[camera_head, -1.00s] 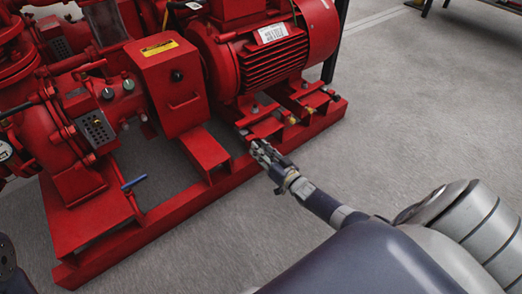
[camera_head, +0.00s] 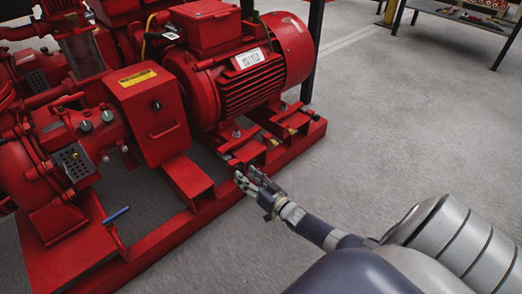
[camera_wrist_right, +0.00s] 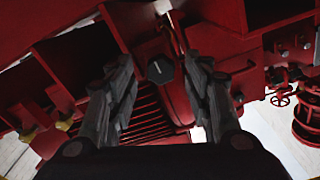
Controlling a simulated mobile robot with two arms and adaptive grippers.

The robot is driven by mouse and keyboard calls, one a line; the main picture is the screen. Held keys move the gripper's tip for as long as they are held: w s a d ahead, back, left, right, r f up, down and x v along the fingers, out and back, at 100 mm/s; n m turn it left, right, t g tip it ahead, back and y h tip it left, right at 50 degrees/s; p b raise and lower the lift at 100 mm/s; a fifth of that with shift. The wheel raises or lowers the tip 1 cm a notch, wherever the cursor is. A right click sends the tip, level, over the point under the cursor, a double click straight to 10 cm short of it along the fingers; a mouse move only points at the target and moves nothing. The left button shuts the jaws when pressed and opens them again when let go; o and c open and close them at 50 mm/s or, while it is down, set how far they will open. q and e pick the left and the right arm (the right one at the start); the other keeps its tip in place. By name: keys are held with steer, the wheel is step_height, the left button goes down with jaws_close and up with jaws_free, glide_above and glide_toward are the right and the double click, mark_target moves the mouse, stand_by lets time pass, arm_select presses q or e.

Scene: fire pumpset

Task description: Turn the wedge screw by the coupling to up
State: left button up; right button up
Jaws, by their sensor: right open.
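My right gripper (camera_head: 248,181) is open, beside the red base frame, close to the motor feet on the coupling side. In the right wrist view its two fingers (camera_wrist_right: 160,95) stand apart with nothing between the tips. A dark round screw head (camera_wrist_right: 160,69) with a pale mark, which looks like the wedge screw, shows on a red part ahead, between the fingers in the picture. I cannot tell any contact. In the head view I cannot make this screw out clearly near the gripper. My left gripper is not in view.
The red motor (camera_head: 245,80) stands above the base frame (camera_head: 170,232). Brass-coloured fittings (camera_wrist_right: 65,122) and a red handwheel (camera_wrist_right: 280,98) show in the wrist view.

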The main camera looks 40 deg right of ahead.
steer(key=s, duration=1)
steer(key=shift+s+d, duration=0.2)
steer(key=shift+d, duration=0.25)
steer(key=shift+a+r, duration=0.1)
